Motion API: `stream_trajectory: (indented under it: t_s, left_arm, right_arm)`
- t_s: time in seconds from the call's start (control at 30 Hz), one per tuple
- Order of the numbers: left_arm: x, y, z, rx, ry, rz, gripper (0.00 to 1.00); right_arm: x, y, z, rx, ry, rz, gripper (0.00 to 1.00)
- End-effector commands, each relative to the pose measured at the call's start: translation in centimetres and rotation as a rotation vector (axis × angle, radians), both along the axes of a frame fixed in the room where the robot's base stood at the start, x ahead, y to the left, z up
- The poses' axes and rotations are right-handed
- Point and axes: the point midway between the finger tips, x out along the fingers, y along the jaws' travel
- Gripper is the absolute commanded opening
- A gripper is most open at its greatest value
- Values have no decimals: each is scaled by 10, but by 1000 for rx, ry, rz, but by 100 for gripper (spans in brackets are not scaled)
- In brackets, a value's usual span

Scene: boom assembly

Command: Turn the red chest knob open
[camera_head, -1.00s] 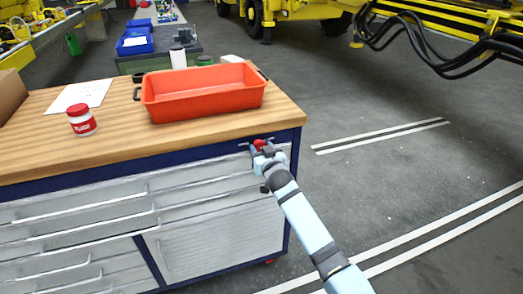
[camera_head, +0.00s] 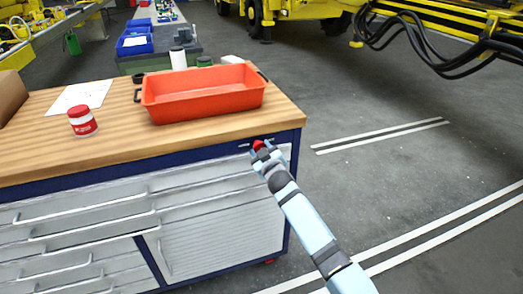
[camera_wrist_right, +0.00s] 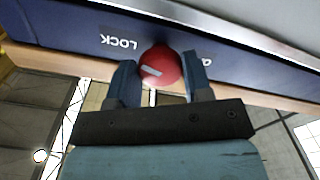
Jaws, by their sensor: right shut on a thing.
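The red chest knob (camera_wrist_right: 160,67) is on the dark blue top rail of the tool chest (camera_head: 215,238), near its right front corner. It is round with a pale bar mark, which looks slightly tilted in the right wrist view. The word LOCK shows upside down beside it, and other lettering is partly hidden. My right gripper (camera_wrist_right: 157,85) is shut on the knob, one finger on each side. In the head view the right gripper (camera_head: 262,151) covers part of the knob (camera_head: 259,144). My left gripper is not in view.
An orange tray (camera_head: 205,107), a red-and-white jar (camera_head: 82,121) and a paper sheet (camera_head: 80,97) are on the wooden top. Grey drawers (camera_head: 90,215) fill the chest front below the rail. The floor right of the chest is clear.

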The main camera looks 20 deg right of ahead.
Motion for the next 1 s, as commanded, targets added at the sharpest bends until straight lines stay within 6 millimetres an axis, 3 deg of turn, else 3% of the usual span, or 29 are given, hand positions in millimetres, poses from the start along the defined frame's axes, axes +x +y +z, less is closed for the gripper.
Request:
stream_trajectory:
  t_s: [1.0]
  left_arm:
    - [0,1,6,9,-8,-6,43]
  right_arm:
    - [0,-1,2,-926,-32,1,22]
